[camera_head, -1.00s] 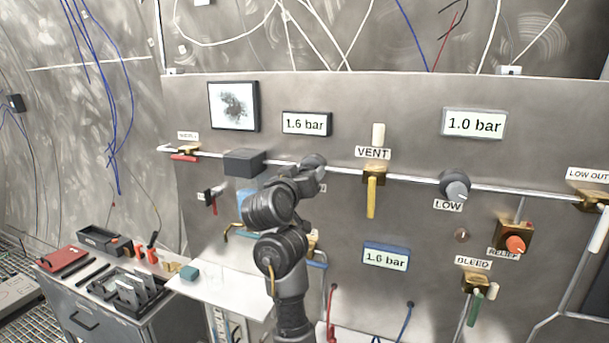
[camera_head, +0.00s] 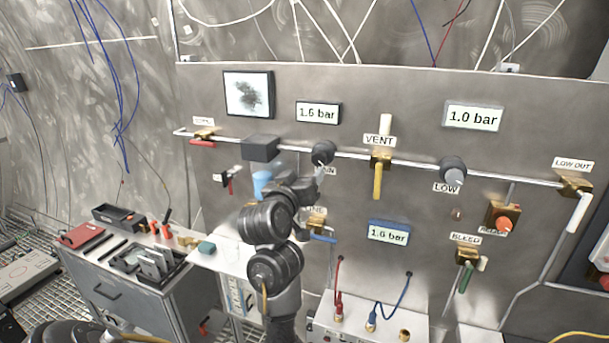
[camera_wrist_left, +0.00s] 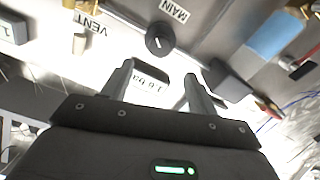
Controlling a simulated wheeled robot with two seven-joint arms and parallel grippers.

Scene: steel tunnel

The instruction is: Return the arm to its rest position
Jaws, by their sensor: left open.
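My left arm (camera_head: 272,240) rises from the bottom middle of the head view, bent in front of the panel. Its gripper (camera_head: 317,182) is small and partly hidden there, just below the round dark MAIN knob (camera_head: 323,152). In the left wrist view the two fingers of my left gripper (camera_wrist_left: 158,84) stand apart with nothing held between them. The MAIN knob (camera_wrist_left: 160,40) shows beyond the fingertips, apart from them. A display reading 1.6 bar (camera_wrist_left: 150,84) shows behind the fingers. My right gripper is not in view.
The grey panel carries a yellow VENT lever (camera_head: 378,180), a LOW knob (camera_head: 453,170), an orange RELIEF knob (camera_head: 503,224) and a green BLEED lever (camera_head: 466,277). A tool cabinet (camera_head: 180,307) stands at left.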

